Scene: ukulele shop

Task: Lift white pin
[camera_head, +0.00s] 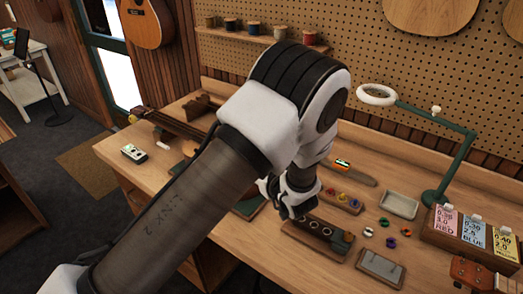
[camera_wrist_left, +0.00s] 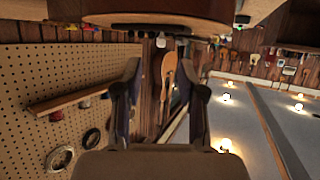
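I cannot make out a white pin with certainty. A dark wooden block (camera_head: 320,236) with several pale-ringed holes lies on the workbench below and right of my left gripper, partly hidden by it. Whether a white pin stands in the block is too small to tell. My left gripper (camera_head: 277,198) hangs over the bench near the block's left end in the head view. In the left wrist view, its two fingers (camera_wrist_left: 164,88) stand well apart with nothing between them, so it is open and empty. My right gripper is in neither view.
A wooden holder (camera_head: 342,203) with coloured pieces stands behind the block. Loose coloured rings (camera_head: 391,243) lie to its right. A white dish (camera_head: 399,205), a grey-topped board (camera_head: 381,267), a green lamp (camera_head: 455,165) and a card stand (camera_head: 470,240) crowd the right. My arm hides the bench's middle.

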